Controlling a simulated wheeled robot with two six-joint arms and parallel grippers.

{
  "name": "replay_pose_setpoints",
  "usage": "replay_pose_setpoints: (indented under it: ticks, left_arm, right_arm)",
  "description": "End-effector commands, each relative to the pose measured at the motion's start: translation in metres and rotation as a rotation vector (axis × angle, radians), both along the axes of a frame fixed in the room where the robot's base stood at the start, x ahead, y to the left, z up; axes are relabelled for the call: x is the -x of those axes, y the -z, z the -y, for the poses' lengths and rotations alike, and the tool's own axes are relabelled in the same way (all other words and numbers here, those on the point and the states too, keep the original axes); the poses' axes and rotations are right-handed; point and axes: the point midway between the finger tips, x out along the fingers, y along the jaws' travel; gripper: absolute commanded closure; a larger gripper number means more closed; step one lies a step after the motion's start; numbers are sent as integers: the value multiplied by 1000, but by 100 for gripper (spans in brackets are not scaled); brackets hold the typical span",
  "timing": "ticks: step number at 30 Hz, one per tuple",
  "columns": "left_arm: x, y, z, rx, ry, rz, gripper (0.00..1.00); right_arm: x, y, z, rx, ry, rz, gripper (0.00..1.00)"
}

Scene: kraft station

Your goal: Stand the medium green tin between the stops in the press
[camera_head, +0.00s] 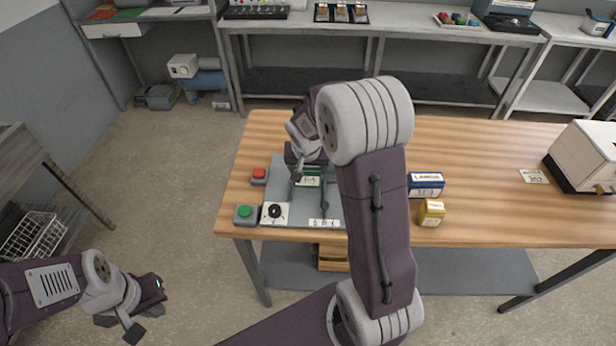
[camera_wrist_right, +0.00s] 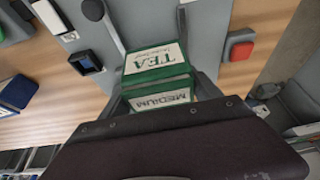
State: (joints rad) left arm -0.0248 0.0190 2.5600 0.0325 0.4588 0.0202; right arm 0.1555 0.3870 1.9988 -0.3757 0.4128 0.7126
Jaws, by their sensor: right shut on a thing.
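The medium green tin (camera_wrist_right: 158,60) shows in the right wrist view with its "TEA" and "MEDIUM" labels. My right gripper (camera_wrist_right: 158,95) is shut on it. In the head view the tin (camera_head: 313,177) is partly hidden by my right gripper (camera_head: 306,170) and arm, over the grey press plate (camera_head: 290,234). I cannot tell whether the tin touches the plate or how it sits against the stops. My left gripper (camera_head: 153,290) is off the table at the lower left; its finger opening is not clear.
A red button (camera_head: 259,175), a green button (camera_head: 246,213) and a black dial (camera_head: 274,211) are by the press's left side. A blue tin (camera_head: 426,185) and a yellow tin (camera_head: 432,212) stand to its right. A white machine (camera_head: 585,157) is at the table's right end. The table between is mostly clear.

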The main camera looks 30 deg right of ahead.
Motion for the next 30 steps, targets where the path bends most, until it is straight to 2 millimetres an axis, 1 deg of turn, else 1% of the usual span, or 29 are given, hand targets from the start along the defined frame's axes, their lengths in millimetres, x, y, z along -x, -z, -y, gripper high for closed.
replay_pose_setpoints:
  ticks: [1,3,6,13,18,19,21,30]
  left_arm:
    - [0,3,0,0,0,0,100]
    - [0,6,0,0,0,0,100]
    - [0,8,0,0,0,0,100]
    - [0,7,0,0,0,0,100]
    - [0,13,0,0,0,0,100]
    - [0,11,0,0,0,0,100]
    - [0,11,0,0,0,0,100]
    - [0,10,0,0,0,0,100]
  right_arm:
    - [1,11,0,-1,1,-5,78]
    - [1,25,0,-1,1,-5,78]
    - [1,36,0,-1,-1,-4,78]
    - [1,36,0,-1,1,-2,78]
    - [1,41,0,-1,1,-1,78]
    - [1,40,0,-1,1,-2,22]
    - [1,40,1,-1,1,-2,6]
    - [1,39,0,-2,1,-2,6]
